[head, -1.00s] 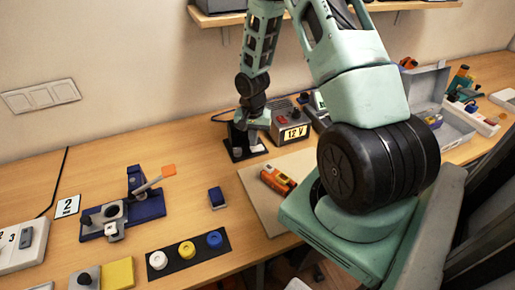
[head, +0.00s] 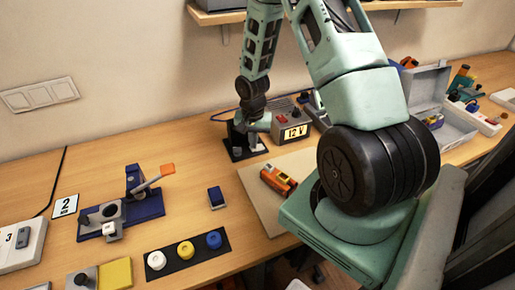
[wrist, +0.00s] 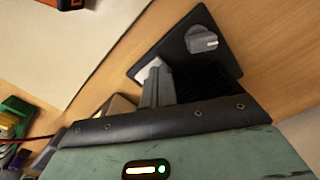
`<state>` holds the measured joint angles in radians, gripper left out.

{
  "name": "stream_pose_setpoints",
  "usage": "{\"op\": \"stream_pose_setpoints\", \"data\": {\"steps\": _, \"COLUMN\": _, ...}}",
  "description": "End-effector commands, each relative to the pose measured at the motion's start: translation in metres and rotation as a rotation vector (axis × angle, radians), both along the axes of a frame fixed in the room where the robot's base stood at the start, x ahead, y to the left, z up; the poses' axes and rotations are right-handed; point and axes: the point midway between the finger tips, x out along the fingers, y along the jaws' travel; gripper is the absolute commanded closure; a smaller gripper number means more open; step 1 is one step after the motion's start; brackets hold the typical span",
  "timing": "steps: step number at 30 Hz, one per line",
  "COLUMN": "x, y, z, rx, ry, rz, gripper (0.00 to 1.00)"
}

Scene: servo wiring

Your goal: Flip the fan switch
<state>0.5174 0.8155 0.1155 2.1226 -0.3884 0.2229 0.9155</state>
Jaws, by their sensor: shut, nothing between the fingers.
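A black switch plate (wrist: 175,40) lies on the bench and carries a grey knob (wrist: 201,40) and a pale part (wrist: 149,70). No fan label is legible on it. The plate also shows in the head view (head: 235,153), partly hidden by my arm. My gripper (wrist: 157,72) is shut and empty, with its fingers over the plate right by the pale part. I cannot tell whether they touch it. In the head view the fingertips are hard to make out against the plate.
The 12 V box (head: 292,133) stands close right of the plate. A beige board (head: 247,184) with an orange tool (head: 278,180) lies in front. A blue block (head: 216,197) and a blue clamp fixture (head: 140,205) are to the left. Bare bench lies between them.

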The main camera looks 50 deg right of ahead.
Motion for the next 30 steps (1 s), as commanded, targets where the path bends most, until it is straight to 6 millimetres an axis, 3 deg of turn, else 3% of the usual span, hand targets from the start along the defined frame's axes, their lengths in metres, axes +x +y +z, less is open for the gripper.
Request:
{"op": "stream_pose_setpoints", "data": {"steps": 11, "x": 0.0, "y": 0.0, "z": 0.001, "rx": 0.0, "ry": 0.0, "rz": 0.0, "gripper": 1.0}}
{"op": "stream_pose_setpoints", "data": {"steps": 30, "x": 0.0, "y": 0.0, "z": 0.049, "rx": 0.0, "ry": 0.0, "rz": -0.001, "gripper": 1.0}}
